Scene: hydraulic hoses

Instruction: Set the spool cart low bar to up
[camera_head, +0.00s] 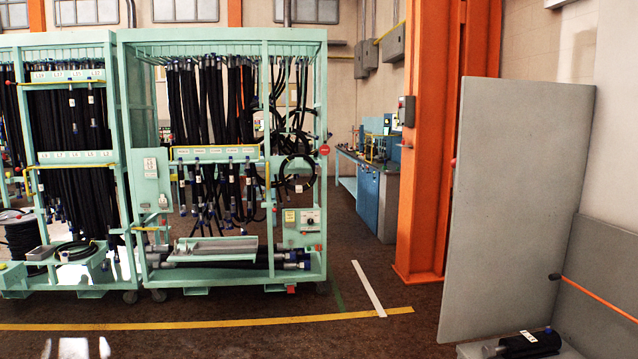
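The spool cart appears to be the mint-green rack at the left (125,190). A black hose spool (22,236) sits low on its left side. A yellow bar (75,164) runs across the rack at mid height, in front of the hanging black hoses. I cannot tell for sure whether this is the low bar, or whether it is up or down.
A second mint-green hose rack (322,200) on casters stands right of it. A yellow floor line (220,323) runs in front. An orange column (425,180) and grey panel (515,200) stand at right. The middle floor is clear.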

